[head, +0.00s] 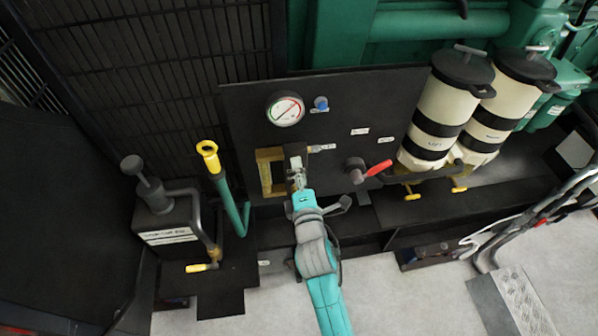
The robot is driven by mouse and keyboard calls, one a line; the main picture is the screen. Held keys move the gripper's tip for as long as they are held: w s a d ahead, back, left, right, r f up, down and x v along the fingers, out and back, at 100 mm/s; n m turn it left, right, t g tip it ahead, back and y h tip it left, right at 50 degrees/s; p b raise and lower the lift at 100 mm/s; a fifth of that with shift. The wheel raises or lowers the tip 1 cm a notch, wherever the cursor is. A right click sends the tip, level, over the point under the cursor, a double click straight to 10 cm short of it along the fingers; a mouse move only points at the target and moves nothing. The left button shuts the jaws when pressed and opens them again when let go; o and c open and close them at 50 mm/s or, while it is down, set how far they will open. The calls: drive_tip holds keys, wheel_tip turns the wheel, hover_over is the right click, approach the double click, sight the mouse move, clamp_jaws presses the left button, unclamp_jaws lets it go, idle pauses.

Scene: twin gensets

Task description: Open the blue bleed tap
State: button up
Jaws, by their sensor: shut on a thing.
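A small round blue knob (321,103) sits on the dark panel (245,105), right of the round gauge (286,109). It is the only small blue fitting I can make out; whether it is the bleed tap I cannot tell. My gripper (297,168) is below it and apart from it, at the panel's lower part beside a yellow-brass frame (266,172). The jaws are shut on a small fitting there, mostly hidden by the gripper. My teal and grey arm comes up from below and covers part of the panel's lower edge.
A red-handled valve (375,169) sticks out right of my gripper. Two cream canisters with black bands (445,110) stand further right. A yellow-topped green pipe (209,155) and a dark box with a pump (168,225) stand left. Pale floor (410,300) is open in front.

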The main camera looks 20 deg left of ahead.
drive_tip(key=shift+n, duration=0.4)
drive_tip(key=o, duration=1.1)
drive_tip(key=v, duration=1.2)
